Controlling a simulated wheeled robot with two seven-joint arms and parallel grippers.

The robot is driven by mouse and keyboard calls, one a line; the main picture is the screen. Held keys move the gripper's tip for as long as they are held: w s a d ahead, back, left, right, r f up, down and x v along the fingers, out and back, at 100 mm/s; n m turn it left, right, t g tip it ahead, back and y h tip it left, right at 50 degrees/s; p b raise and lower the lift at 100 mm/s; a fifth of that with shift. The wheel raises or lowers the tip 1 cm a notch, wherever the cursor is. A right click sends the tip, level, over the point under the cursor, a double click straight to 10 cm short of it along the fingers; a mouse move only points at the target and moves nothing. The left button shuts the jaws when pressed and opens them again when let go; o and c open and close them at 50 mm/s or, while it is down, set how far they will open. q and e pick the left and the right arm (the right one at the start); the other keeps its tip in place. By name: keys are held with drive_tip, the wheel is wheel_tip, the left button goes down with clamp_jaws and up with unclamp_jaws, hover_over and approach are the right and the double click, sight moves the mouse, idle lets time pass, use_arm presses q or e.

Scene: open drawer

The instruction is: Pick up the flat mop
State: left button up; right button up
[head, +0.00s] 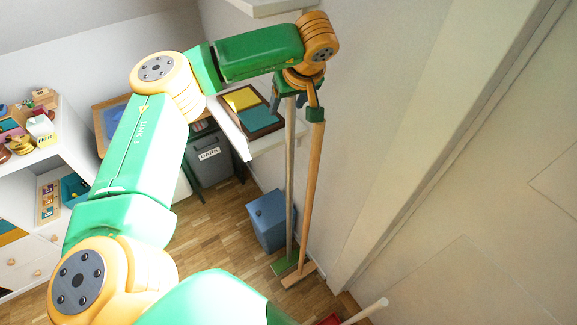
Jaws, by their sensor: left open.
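Two long-handled tools stand upright side by side against the wall in the head view. One has a grey handle (290,180) and a flat green head (286,265) on the floor; it looks like the flat mop. The other has a wooden handle (312,190) and a flat wooden head (298,275). My left gripper (295,110) is open and points down at the handle tops. The grey handle's top appears between its fingers, and the wooden handle's top is by the right finger. I cannot tell whether either is touched. My right gripper is out of view.
A blue box (267,220) stands left of the tools. A white table (262,143) with a framed tray (250,110) is close behind the gripper. A dark bin (210,160) is below it. A pale stick (365,311) leans near the bottom. Wooden floor (215,225) is clear at centre left.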

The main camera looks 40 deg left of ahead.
use_arm(q)
drive_tip(key=x, duration=0.1)
drive_tip(key=p+x, duration=0.1)
drive_tip(key=x, duration=0.1)
drive_tip(key=shift+w+d+f, duration=0.15)
drive_tip(key=shift+d+f, duration=0.1)
drive_tip(key=shift+f, duration=0.1)
drive_tip(key=shift+w+a+f, duration=0.2)
drive_tip(key=shift+a+f, duration=0.05)
drive_tip(key=shift+f, duration=0.05)
drive_tip(key=shift+d+r, duration=0.1)
drive_tip(key=shift+r, duration=0.05)
clamp_jaws()
idle(0.6)
